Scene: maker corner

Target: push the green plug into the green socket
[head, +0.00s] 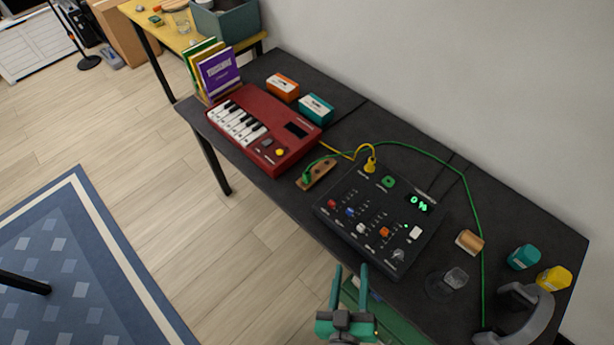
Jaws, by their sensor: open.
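The green plug (307,177) stands in a small wooden holder (323,170) at the left of the black mixer panel (350,222). A green cable (465,185) runs from it behind the panel and down the right side of the table. The green socket (388,181) is on the panel's far edge and looks empty. Just left of it, a yellow plug (370,166) with a yellow cable stands at the panel's edge. My gripper (350,270) is open and empty, at the near edge of the table, well short of the plug and socket.
A red keyboard (265,128) stands left of the holder. A clear glass (453,280), a wooden block (470,241), teal and yellow jars (524,257), and grey headphones (530,315) are at the right. Orange and teal boxes (316,108) stand behind the keyboard, near the wall.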

